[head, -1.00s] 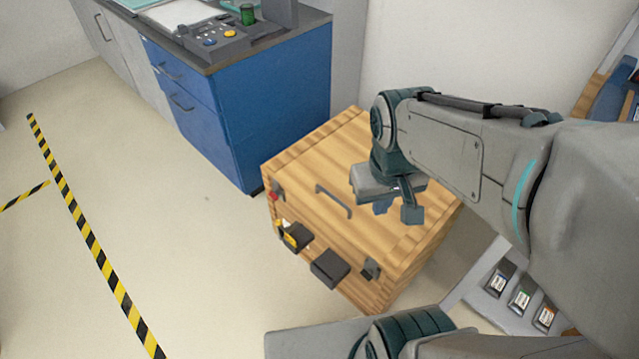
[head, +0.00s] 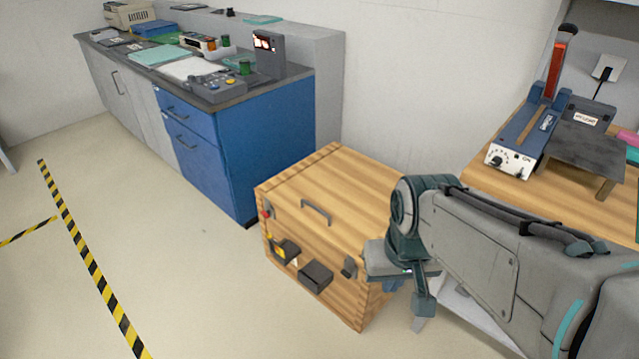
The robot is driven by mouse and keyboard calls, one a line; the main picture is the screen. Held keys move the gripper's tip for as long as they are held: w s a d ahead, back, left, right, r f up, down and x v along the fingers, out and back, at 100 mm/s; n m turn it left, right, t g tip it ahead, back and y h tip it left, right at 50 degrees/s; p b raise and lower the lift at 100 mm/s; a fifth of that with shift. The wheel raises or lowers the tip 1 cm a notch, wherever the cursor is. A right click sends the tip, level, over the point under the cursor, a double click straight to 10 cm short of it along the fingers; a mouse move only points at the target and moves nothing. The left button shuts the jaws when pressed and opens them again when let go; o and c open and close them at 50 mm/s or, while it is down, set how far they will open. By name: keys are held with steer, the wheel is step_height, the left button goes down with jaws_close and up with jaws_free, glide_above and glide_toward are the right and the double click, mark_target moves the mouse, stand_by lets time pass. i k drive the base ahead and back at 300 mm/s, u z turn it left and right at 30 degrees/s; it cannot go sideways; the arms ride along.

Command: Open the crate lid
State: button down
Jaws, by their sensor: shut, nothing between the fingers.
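The wooden crate (head: 330,230) stands on the floor in the middle of the head view. Its lid (head: 345,190) is down, with a grey bar handle (head: 317,212) on top. Dark fittings sit on the front: one with a red part (head: 266,214) at the left, one (head: 349,267) at the right, and two dark boxes (head: 316,276) lower down. My gripper (head: 410,302) is shut and empty, pointing down by the crate's right end, apart from the handle. It hides part of that end; whether it touches the crate I cannot tell.
A blue cabinet (head: 225,150) with a cluttered counter stands behind left. A wooden table (head: 480,185) with a blue device (head: 530,135) is at the right. Open floor with yellow-black tape (head: 85,255) lies to the left.

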mark_target(341, 194)
steer(key=z, duration=0.45)
steer(key=i, duration=1.05)
steer(key=u, duration=1.15)
